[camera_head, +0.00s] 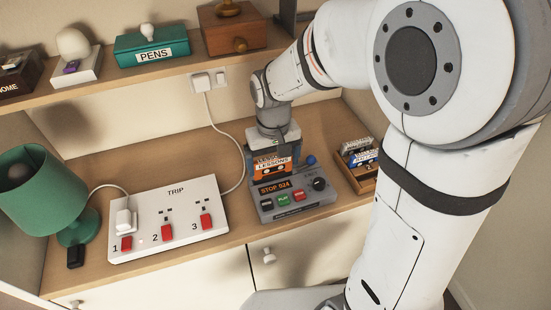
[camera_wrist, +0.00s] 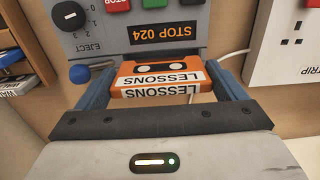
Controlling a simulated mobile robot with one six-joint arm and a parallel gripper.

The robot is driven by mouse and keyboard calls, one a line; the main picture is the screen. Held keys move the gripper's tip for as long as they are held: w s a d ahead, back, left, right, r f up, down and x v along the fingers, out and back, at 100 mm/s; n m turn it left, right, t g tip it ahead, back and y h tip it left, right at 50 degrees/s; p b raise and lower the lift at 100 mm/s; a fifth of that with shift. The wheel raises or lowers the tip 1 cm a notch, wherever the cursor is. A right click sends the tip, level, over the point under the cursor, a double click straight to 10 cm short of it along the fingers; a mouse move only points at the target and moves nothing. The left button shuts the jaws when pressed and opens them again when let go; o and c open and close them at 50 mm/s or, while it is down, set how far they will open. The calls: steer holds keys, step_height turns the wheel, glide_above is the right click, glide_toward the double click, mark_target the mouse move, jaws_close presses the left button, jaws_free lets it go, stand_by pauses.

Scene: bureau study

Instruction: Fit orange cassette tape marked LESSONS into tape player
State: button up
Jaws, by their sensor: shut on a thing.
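The orange cassette tape (camera_head: 272,163) with white LESSONS labels is between the blue fingers of my gripper (camera_head: 272,158). In the wrist view the cassette (camera_wrist: 160,68) sits level across my gripper (camera_wrist: 160,88), which is shut on its two ends. The grey tape player (camera_head: 293,207) lies on the desk just in front of the cassette. Its display reads STOP 024, and it has coloured buttons, a black dial and a blue-knobbed EJECT lever (camera_wrist: 79,73). The cassette is close to the player's back edge; I cannot tell whether they touch. The player's slot is not clearly visible.
A white power strip (camera_head: 168,222) marked TRIP, with red switches and a plug, lies left of the player. A green lamp (camera_head: 40,190) stands at the far left. A wooden tray (camera_head: 362,183) of other cassettes is on the right. A shelf (camera_head: 190,62) hangs above.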

mark_target(274, 171)
steer(key=shift+f+b, duration=1.5)
steer(key=shift+f, duration=0.45)
stand_by(0.6)
steer(key=shift+s, duration=0.1)
steer(key=o, duration=0.6)
steer(key=shift+r, duration=0.1)
step_height(274, 171, up, 7)
steer(key=p, duration=0.5)
stand_by(0.5)
